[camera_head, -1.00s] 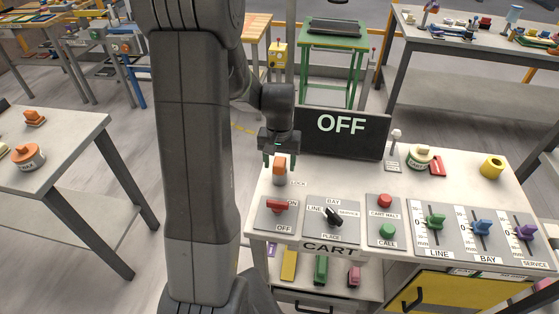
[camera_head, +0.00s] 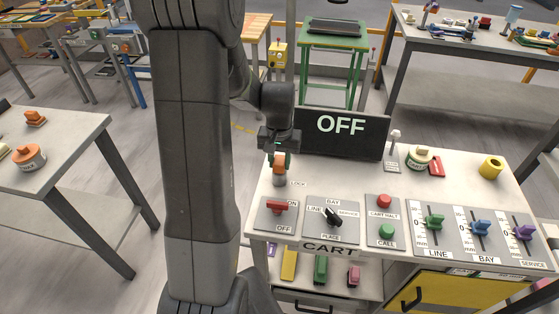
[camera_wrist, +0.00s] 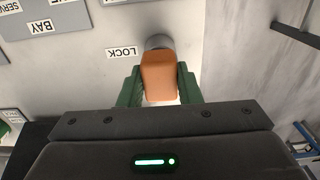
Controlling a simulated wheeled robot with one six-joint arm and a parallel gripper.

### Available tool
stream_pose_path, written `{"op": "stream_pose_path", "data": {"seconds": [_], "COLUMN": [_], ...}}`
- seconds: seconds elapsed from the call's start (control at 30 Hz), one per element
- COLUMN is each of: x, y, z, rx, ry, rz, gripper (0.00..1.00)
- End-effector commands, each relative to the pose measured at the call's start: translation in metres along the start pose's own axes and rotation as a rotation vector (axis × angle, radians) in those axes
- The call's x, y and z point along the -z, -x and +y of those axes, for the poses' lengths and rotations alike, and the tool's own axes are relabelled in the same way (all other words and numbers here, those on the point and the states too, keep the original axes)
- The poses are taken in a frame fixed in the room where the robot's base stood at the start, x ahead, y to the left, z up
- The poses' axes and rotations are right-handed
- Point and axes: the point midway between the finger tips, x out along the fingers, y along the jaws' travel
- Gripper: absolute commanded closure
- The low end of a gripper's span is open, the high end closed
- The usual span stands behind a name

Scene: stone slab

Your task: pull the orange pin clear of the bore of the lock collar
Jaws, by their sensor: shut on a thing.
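The orange pin (camera_head: 279,161) stands upright at the left back part of the console top, beside the LOCK label. The grey lock collar (camera_head: 279,180) is below it, and the pin's lower part is hidden there. My gripper (camera_head: 280,163) points down over the pin, its green fingers on either side of the orange head. In the wrist view the gripper (camera_wrist: 159,88) is shut on the orange pin (camera_wrist: 159,72), with the round grey collar (camera_wrist: 158,42) just beyond it. I cannot tell how deep the pin sits in the bore.
The OFF display (camera_head: 342,133) stands close behind and right of my gripper. The red switch (camera_head: 278,206) and black selector knob (camera_head: 332,215) lie in front. A yellow ring (camera_head: 491,167) is far right. The console top between the LOCK label and the small lever (camera_head: 394,150) is clear.

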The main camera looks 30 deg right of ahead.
Motion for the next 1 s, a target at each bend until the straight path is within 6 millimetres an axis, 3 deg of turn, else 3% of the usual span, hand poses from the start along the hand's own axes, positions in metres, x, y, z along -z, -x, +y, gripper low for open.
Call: {"op": "stream_pose_path", "data": {"seconds": [1.0], "x": [0.0], "y": [0.043], "z": [0.0], "rx": [0.0], "ry": [0.0], "rz": [0.001], "gripper": [0.98]}}
